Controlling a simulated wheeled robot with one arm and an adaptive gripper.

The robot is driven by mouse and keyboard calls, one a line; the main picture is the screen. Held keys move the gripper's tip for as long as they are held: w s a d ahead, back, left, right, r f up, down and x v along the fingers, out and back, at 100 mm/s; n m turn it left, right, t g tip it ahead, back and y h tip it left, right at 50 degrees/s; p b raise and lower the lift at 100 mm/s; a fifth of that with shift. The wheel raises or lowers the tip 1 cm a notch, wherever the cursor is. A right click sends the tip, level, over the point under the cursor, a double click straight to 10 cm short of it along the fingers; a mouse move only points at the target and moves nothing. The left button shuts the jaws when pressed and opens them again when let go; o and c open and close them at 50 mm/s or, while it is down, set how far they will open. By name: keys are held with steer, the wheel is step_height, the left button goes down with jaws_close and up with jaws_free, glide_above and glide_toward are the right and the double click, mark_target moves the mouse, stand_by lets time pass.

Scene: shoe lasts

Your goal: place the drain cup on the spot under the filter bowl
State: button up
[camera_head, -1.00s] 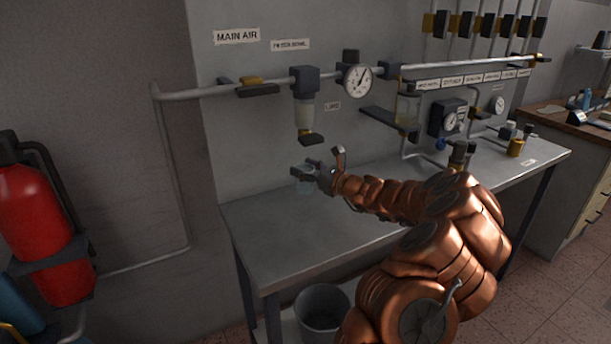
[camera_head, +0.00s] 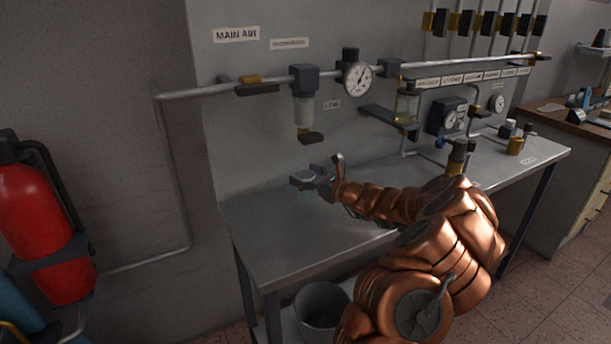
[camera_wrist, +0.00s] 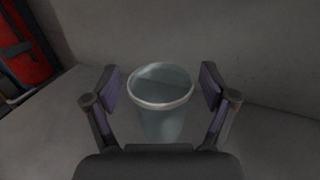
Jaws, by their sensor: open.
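The drain cup (camera_wrist: 162,118) is a clear, pale cup with a light rim, upright in the wrist view. My gripper (camera_wrist: 160,85) is open, with one finger on each side of the cup and a visible gap to both. In the head view my gripper (camera_head: 303,181) is low over the left part of the bench, and the cup is mostly hidden by it. The filter bowl (camera_head: 304,112) hangs from the pipe above and behind my gripper, with a dark drain piece at its lower end. The spot under the bowl cannot be made out.
The grey bench (camera_head: 270,228) runs along the wall, clear at its left front. A pressure gauge (camera_head: 357,79) sits on the pipe right of the bowl. A bucket (camera_head: 321,306) stands below the bench. A red extinguisher (camera_head: 35,215) hangs at the left.

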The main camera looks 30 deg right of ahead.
steer(key=shift+r, duration=0.2)
steer(key=b+v, duration=0.1)
steer(key=v, duration=1.1)
steer(key=shift+a, duration=0.1)
